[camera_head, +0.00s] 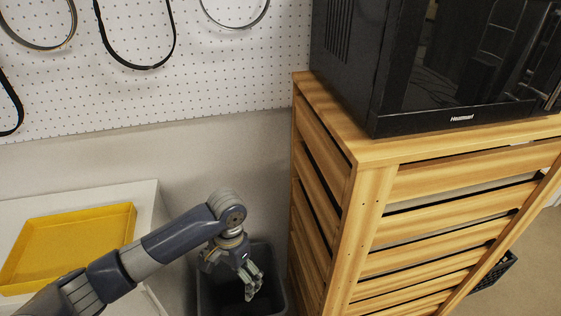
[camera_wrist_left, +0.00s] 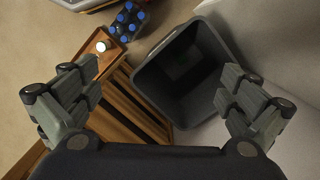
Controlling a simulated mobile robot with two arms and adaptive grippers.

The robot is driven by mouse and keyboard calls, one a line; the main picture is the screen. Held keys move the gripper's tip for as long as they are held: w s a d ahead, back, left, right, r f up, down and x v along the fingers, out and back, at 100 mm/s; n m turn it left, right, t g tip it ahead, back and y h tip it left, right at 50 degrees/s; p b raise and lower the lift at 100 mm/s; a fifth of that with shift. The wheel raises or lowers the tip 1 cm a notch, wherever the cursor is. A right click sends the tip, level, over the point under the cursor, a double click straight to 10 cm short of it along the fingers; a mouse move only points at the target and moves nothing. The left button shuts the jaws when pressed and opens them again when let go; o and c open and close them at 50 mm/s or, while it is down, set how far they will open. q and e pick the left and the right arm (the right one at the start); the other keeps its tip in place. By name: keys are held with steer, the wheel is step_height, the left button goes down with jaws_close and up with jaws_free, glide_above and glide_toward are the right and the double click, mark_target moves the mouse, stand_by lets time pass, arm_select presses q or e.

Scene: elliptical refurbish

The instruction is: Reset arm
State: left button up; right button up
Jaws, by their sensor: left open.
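My left arm comes in from the lower left of the head view. Its gripper (camera_head: 249,280) points down over a dark grey bin (camera_head: 273,262) that stands between the white table and the wooden cabinet. In the left wrist view the two fingers of the left gripper (camera_wrist_left: 155,108) are spread wide with nothing between them. The open bin (camera_wrist_left: 205,42) lies below them, and its inside looks dark and mostly empty, with a faint greenish patch at the bottom. My right gripper is not in either view.
A wooden slatted cabinet (camera_head: 375,190) stands close right of the gripper, with a black microwave (camera_head: 420,65) on top. A yellow tray (camera_head: 75,240) lies on the white table (camera_head: 146,200) at left. Several blue-capped bottles (camera_wrist_left: 128,20) stand on the floor. Belts hang on the pegboard (camera_head: 240,60).

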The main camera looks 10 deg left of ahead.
arm_select(q)
step_height(320, 180, down, 14)
steer(key=w+n+t+h, duration=0.2)
steer(key=s+a+f+n, duration=0.1)
steer(key=s+f, duration=0.2)
steer(key=f, duration=0.4)
steer(key=s+a+f, duration=0.1)
steer(key=s+f, duration=0.3)
steer(key=f, duration=0.4)
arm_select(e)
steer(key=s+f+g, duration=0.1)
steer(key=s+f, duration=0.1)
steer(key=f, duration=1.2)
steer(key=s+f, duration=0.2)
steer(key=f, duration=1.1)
arm_select(q)
steer(key=s+f, duration=0.4)
steer(key=s, duration=0.6)
steer(key=s+f+m+y, duration=0.1)
steer(key=s+f, duration=0.4)
steer(key=s, duration=0.5)
steer(key=s+f, duration=0.5)
steer(key=s, duration=0.6)
steer(key=shift+y, duration=0.3)
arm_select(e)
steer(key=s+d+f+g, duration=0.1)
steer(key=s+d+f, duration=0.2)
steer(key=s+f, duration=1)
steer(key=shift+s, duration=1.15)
